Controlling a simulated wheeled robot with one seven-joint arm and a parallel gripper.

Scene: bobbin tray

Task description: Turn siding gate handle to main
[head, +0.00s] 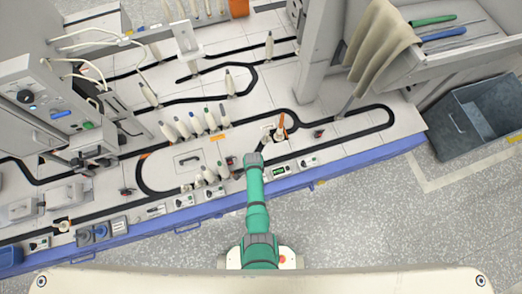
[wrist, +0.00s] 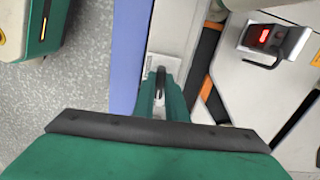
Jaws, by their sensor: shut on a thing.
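My gripper (head: 253,160) reaches over the front edge of the white table, with the green arm behind it. In the wrist view my gripper (wrist: 159,84) is shut on a small dark and metallic piece, which appears to be the siding gate handle (wrist: 159,79). The fingers and gripper body hide most of the handle, so its angle is hard to read. An orange gate arm (head: 282,122) stands by a round white part on the black track, up and right of my gripper in the head view. Orange strips beside the track (wrist: 208,43) show in the wrist view.
Light bobbins (head: 195,122) stand in a row left of my gripper. Small control boxes line the blue front edge (head: 340,165). A grey bin (head: 480,115) is at the right.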

